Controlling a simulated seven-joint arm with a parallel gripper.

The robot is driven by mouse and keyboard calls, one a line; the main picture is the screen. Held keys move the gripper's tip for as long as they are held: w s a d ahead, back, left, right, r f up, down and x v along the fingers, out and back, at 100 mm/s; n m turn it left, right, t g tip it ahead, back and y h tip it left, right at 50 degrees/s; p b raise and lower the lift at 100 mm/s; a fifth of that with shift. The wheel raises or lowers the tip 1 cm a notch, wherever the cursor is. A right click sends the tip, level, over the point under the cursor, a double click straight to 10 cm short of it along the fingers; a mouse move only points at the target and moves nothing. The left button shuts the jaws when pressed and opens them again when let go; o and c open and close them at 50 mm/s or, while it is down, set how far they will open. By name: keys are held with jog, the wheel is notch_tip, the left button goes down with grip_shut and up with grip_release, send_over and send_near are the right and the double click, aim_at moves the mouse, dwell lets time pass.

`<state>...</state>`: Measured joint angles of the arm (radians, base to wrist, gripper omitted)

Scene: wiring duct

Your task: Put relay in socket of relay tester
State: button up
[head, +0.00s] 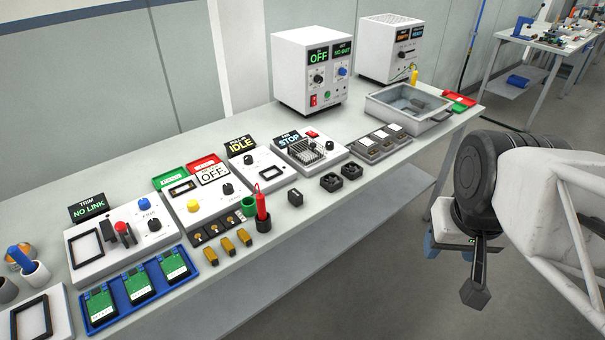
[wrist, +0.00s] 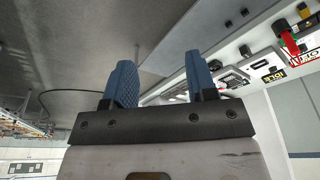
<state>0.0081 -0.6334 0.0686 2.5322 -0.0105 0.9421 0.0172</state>
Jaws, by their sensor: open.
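A small dark block (head: 295,197), which looks like the relay, stands on the bench in front of the white unit with the IDLE display (head: 262,165). That unit looks like the relay tester, with a dark recess (head: 249,160) on its top and a knob; its small label is not clearly legible. My gripper (wrist: 159,62) has two blue fingers spread apart with nothing between them. In the head view it hangs off the bench's right front side, mostly hidden behind my wrist, well away from the block. The wrist view shows the bench tilted at the right.
Two black square pieces (head: 330,181) sit right of the block. A red-handled tool in a black holder (head: 263,222) and several brass-coloured pieces (head: 228,245) stand to its left. A grey bin (head: 385,107) is at the right end. The bench strip before the block is clear.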

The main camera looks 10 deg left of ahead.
jog(key=shift+o, duration=0.4)
jog(key=n+g, duration=0.3)
jog(key=n, duration=0.6)
send_over(295, 192)
notch_tip(295, 192, down, 17)
jog(key=shift+s+d+r, duration=0.1)
jog(key=shift+s+d, duration=0.05)
jog(key=shift+f, duration=0.2)
